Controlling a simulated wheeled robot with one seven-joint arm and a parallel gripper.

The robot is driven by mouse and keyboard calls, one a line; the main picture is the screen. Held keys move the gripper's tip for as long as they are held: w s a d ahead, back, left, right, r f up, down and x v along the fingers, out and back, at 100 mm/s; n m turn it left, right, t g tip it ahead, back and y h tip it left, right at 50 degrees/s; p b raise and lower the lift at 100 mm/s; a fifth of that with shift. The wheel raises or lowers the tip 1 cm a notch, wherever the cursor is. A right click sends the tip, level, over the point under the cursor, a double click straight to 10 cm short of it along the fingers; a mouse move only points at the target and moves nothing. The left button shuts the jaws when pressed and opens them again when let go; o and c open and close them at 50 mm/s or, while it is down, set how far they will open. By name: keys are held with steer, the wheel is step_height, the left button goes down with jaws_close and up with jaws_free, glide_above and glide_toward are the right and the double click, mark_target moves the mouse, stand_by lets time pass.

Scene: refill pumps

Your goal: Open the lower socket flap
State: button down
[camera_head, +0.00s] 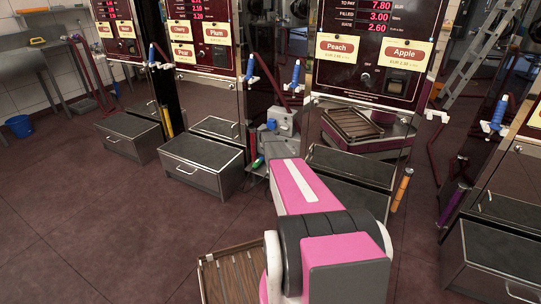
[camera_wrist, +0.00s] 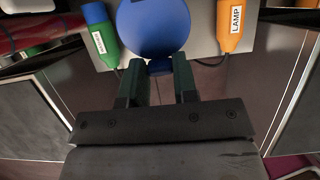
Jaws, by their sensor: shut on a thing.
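A round blue socket flap (camera_wrist: 152,25) is at the top middle of the wrist view, in front of a grey panel (camera_wrist: 198,42). My gripper (camera_wrist: 161,68) is shut on the lower edge of this flap, with its two dark green fingers on either side. How far the flap is swung out I cannot tell. In the head view the grey socket box (camera_head: 281,122) stands between two pumps, with a small blue spot on it. My pink arm hides its lower part and my gripper there.
A green plug with a blue end (camera_wrist: 102,38) is left of the flap, and an orange plug labelled LAMP (camera_wrist: 230,25) is right. Pump cabinets flank the box, with grey steps (camera_head: 203,163) at their feet. A slatted wooden crate (camera_head: 229,276) is at the bottom.

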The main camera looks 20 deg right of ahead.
steer(key=shift+w+d+r+g+y, duration=0.1)
steer(key=shift+w+r+g+y, duration=0.05)
steer(key=shift+r+g+y, duration=0.5)
steer(key=c, duration=0.9)
jaws_free()
steer(key=shift+f, duration=0.1)
